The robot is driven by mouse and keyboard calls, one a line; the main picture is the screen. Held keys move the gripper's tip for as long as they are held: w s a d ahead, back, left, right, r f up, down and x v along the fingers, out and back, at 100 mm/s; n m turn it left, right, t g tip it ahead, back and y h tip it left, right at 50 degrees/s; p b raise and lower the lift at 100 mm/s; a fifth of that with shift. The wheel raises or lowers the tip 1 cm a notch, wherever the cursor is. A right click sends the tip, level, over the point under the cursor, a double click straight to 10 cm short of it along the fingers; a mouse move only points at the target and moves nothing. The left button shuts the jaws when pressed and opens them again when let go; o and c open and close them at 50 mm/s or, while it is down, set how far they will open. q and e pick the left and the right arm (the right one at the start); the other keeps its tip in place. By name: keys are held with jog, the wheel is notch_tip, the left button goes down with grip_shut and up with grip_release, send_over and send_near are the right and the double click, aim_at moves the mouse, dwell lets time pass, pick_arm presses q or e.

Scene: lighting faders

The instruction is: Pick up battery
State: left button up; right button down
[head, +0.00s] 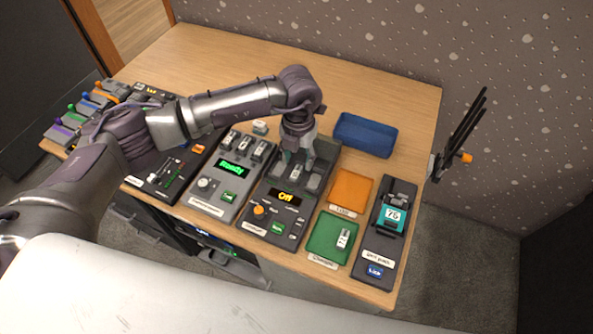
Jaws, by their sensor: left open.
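My left gripper (296,158) is open and points down over the slots of the dark device with an orange "Off" display (287,196). Its fingers overlap the slots, and I cannot tell whether a battery is between them or whether they touch anything. Small grey-and-white battery-like blocks (244,146) stand in the grey device with a green "Ready" display (232,168). Another such block (343,238) lies in the green tray (326,253). A small white piece (260,127) sits behind the two devices. My right gripper is out of view.
An orange tray (351,187) and a blue bin (365,135) lie right of the gripper. A teal-fronted device (393,216) stands near the table's right edge. Dark prongs (465,130) rise beyond that edge. Faders crowd the left side. The back of the wooden table (235,60) is clear.

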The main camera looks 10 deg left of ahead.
aim_at(297, 171)
pick_arm(q)
jog(key=shift+w+a+f+p, duration=0.1)
jog(key=shift+f+p, duration=0.3)
jog(key=shift+f, duration=1.1)
jog(key=shift+w+a+f+p, duration=0.1)
jog(key=shift+f+p, duration=0.3)
jog(key=shift+f, duration=1.1)
grip_shut()
